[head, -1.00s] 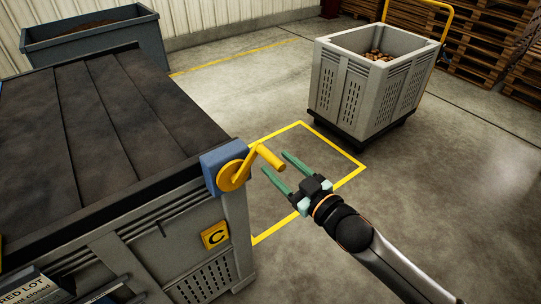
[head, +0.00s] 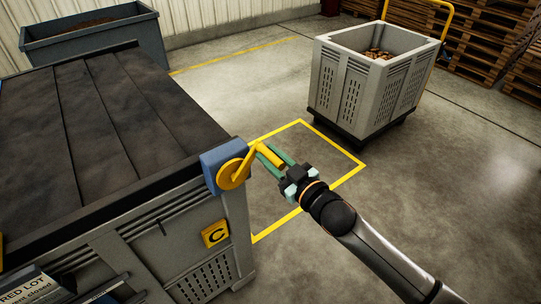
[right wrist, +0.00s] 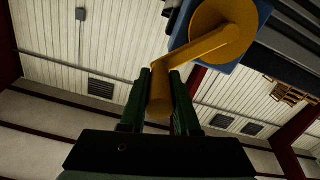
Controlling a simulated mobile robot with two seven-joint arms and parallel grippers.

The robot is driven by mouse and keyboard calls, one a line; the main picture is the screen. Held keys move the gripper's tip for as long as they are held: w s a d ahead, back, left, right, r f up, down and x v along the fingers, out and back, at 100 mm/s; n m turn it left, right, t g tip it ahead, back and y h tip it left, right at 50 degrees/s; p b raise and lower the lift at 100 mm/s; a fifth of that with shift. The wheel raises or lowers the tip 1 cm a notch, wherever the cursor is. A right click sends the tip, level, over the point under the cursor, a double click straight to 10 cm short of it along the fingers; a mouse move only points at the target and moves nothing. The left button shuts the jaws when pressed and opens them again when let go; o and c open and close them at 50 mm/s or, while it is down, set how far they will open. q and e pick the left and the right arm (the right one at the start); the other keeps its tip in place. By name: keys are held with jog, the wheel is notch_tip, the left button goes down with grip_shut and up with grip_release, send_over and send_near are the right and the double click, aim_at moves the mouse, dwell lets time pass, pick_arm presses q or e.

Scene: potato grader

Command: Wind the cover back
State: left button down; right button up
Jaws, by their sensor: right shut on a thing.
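The dark cover (head: 110,105) lies across the top of the grey crate marked C (head: 165,250) at the left of the head view. A yellow crank (head: 232,174) sits on a blue housing (head: 211,172) at the crate's near right corner. Its handle sticks out to the right. My right gripper (head: 268,155) is shut on the crank handle, with a green finger on each side of it. In the right wrist view the handle (right wrist: 160,95) lies between the two fingers. My left gripper is not in view.
A grey vented bin (head: 330,95) with potatoes stands on a dark base at the back right. A dark bin (head: 95,45) with brown contents is at the back left. Wooden pallets (head: 480,45) are stacked far right. The floor inside the yellow outline (head: 325,145) is clear.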

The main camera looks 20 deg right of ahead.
grip_shut()
dwell(0.9)
